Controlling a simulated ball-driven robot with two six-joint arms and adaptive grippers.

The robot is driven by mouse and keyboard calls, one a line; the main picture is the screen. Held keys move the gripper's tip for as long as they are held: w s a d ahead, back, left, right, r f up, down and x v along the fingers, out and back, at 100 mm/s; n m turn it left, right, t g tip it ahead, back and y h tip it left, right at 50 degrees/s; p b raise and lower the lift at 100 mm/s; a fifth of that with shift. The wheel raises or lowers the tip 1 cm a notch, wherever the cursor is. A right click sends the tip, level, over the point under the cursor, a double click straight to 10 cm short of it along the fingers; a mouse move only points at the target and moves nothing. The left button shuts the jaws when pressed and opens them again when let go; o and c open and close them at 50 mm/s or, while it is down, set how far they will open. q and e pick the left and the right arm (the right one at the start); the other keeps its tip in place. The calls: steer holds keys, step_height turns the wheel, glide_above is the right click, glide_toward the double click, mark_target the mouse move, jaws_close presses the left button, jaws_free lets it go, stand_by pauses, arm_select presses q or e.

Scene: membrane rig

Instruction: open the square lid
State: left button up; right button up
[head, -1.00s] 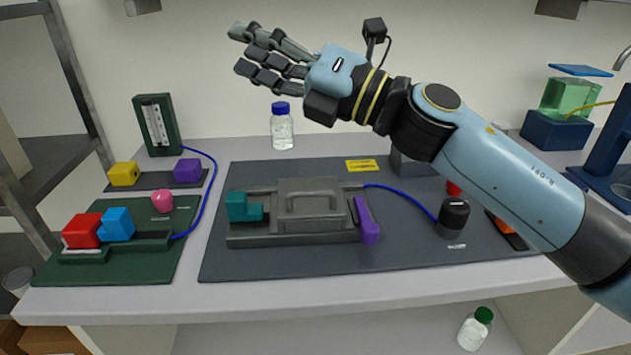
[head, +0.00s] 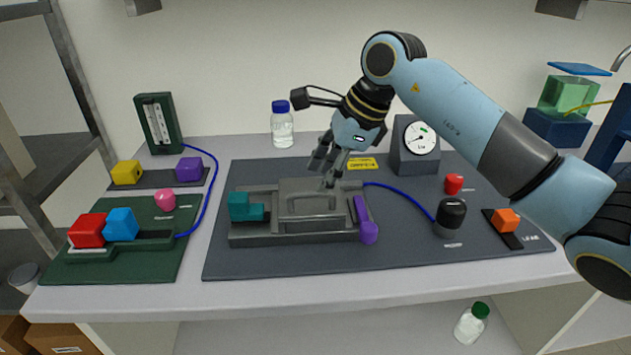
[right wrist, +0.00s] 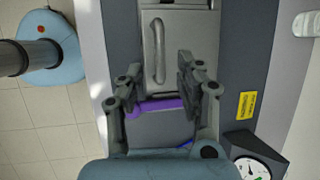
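The square lid (head: 296,197) is a grey plate with a raised bar handle (head: 308,202). It lies flat on the grey membrane rig (head: 290,238), between a teal block (head: 245,206) and a purple lever (head: 367,222). The lid's handle (right wrist: 158,50) also shows in the right wrist view, with the purple lever (right wrist: 160,107) below it. My right gripper (head: 328,172) points down above the lid's back right part. In the right wrist view my right gripper (right wrist: 158,78) has its fingers apart with nothing between them. My left gripper is in neither view.
A black knob (head: 452,214) and an orange switch (head: 505,220) are to the right. A blue tube (head: 405,190) leaves the rig's right side. A bottle (head: 282,125) stands at the back. The mat's front (head: 330,264) is clear.

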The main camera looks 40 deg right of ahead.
mark_target(312, 192)
steer(key=shift+x, duration=2.05)
jaws_close()
